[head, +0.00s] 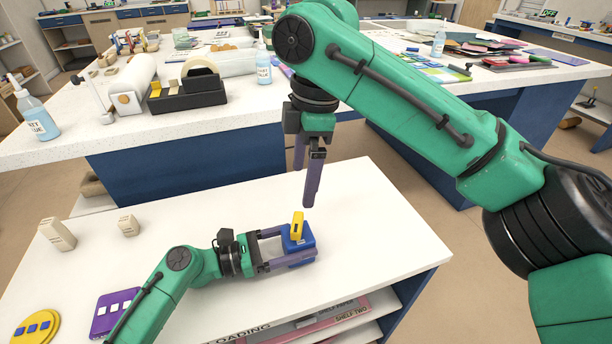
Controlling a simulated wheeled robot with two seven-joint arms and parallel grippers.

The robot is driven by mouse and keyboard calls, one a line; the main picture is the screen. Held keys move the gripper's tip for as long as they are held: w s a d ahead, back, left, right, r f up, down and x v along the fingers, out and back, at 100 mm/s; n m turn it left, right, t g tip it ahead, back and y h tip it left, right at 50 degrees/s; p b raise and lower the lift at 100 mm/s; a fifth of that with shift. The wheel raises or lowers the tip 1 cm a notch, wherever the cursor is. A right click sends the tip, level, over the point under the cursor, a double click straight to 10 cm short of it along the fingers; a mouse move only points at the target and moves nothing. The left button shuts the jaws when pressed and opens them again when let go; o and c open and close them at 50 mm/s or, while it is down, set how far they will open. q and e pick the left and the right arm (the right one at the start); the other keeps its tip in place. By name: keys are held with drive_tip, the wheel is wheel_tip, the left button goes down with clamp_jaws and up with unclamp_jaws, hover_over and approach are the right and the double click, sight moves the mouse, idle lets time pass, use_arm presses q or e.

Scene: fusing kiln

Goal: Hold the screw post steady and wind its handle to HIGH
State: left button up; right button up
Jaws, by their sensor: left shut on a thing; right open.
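The screw post has a blue block base (304,240) standing on the white table, with a yellow handle (297,226) upright on top. My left gripper (287,250) comes in from the left and is shut on the blue base, one purple finger on its far side and one on its near side. My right gripper (309,185) points down from above, open, just over and slightly right of the yellow handle. It is apart from the handle. No HIGH mark can be read.
The white table (380,235) is clear right of the post. Two beige blocks (58,234) (129,227), a yellow disc (36,327) and a purple plate (112,310) lie at its left. A workbench behind holds a black tape dispenser (190,97) and bottles.

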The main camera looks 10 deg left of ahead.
sight(297, 221)
drive_tip(key=f+m, duration=0.1)
drive_tip(key=f, duration=0.3)
drive_tip(key=a+f+m, duration=0.1)
drive_tip(key=f, duration=0.3)
drive_tip(key=f+m, duration=0.1)
drive_tip(key=f, duration=0.3)
drive_tip(key=shift+s+a+m+y, duration=0.15)
drive_tip(key=shift+s+m+y, duration=0.15)
drive_tip(key=shift+s, duration=0.05)
drive_tip(key=c, duration=1.3)
drive_tip(key=n, duration=0.3)
drive_tip(key=shift+n, duration=0.4)
drive_tip(key=o, duration=1.3)
